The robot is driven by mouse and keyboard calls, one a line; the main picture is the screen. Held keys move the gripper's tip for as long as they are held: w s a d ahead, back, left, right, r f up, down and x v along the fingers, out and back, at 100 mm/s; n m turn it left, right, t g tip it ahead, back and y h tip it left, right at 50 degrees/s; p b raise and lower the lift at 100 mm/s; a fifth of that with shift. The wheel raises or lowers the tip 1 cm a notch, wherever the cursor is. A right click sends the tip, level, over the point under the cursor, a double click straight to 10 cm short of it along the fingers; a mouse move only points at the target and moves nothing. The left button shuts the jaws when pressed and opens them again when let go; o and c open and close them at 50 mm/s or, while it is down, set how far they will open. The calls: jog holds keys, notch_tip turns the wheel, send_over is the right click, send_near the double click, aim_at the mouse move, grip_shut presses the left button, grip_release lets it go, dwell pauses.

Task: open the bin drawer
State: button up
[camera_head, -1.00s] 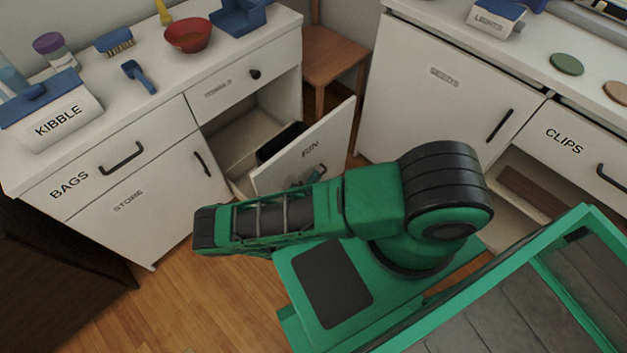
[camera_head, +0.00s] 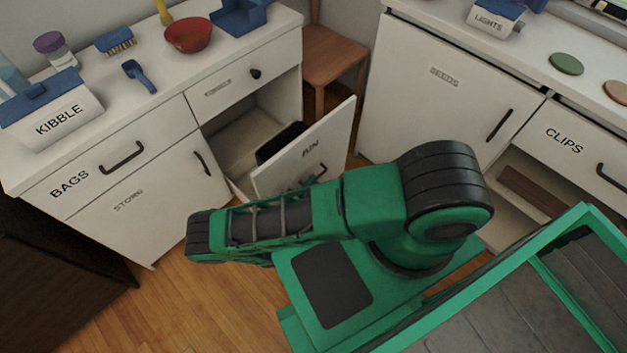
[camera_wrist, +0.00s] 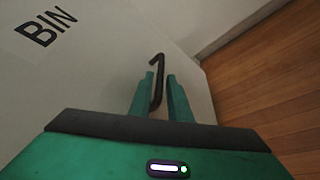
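The bin drawer (camera_head: 335,130), with a white front marked BIN, stands pulled well out of the left cabinet, and a black container (camera_head: 280,143) shows inside it. In the wrist view, the drawer front (camera_wrist: 95,75) fills the left and middle. Its black bar handle (camera_wrist: 157,62) runs between the two green fingers of my gripper (camera_wrist: 161,77). The fingers are apart, with a gap showing beside the handle on the right. Whether the left finger touches the handle I cannot tell. In the head view my arm hides most of the gripper.
The left cabinet also has a BAGS drawer (camera_head: 90,175) and a STORE door (camera_head: 150,205), both shut. A wooden chair (camera_head: 335,55) stands behind the open drawer. The right cabinet (camera_head: 440,85) is close by. Wooden floor (camera_head: 190,310) is clear at the lower left.

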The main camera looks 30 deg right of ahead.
jog(key=v, duration=0.7)
jog(key=shift+s+a, duration=0.2)
jog(key=shift+a, duration=0.15)
